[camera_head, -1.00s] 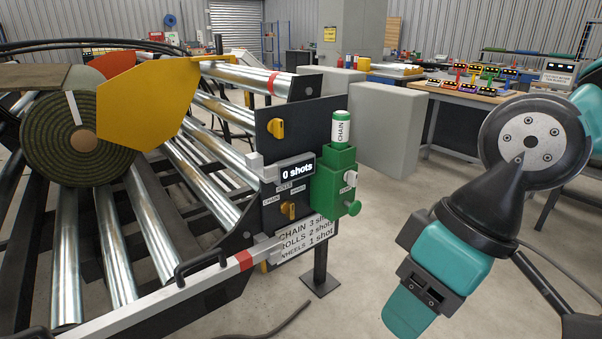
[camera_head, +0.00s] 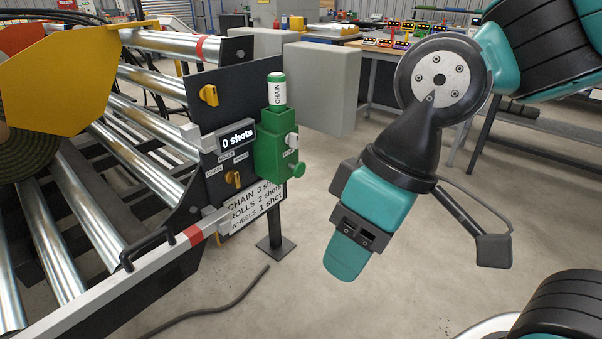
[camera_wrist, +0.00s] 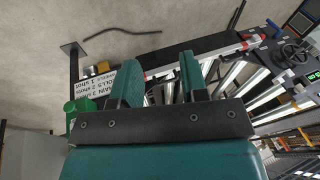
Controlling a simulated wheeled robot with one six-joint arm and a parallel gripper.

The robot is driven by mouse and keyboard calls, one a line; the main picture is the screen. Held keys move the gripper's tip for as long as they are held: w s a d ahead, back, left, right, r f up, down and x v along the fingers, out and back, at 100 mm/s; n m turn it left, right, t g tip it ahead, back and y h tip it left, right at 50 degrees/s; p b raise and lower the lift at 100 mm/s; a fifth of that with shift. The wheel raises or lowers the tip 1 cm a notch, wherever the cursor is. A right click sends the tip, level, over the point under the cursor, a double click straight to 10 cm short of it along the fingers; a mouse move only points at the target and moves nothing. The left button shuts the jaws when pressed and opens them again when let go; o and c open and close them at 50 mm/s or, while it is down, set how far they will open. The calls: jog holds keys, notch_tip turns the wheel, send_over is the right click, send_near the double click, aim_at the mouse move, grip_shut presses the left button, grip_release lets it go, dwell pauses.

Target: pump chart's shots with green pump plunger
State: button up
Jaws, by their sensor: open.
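The green pump (camera_head: 268,158) is mounted on the roller frame's dark panel, with a white-and-green cartridge marked CHAIN (camera_head: 277,91) upright on top. The counter (camera_head: 236,138) reads 0 shots. The chart (camera_head: 252,209) lists CHAIN 3, ROLLS 2, WHEELS 1; it also shows in the wrist view (camera_wrist: 99,90). My gripper (camera_head: 347,262) is open and empty, to the right of and apart from the pump, pointing down. In the wrist view my gripper (camera_wrist: 160,78) shows two spread fingers.
A yellow selector knob (camera_head: 233,180) sits below the counter, another yellow knob (camera_head: 209,95) above it. A red-banded rail (camera_head: 166,255) with a black handle runs along the frame's front. A grey block (camera_head: 325,85) stands behind the pump. A hose (camera_head: 215,307) lies on otherwise clear floor.

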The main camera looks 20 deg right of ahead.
grip_shut()
dwell(1.5)
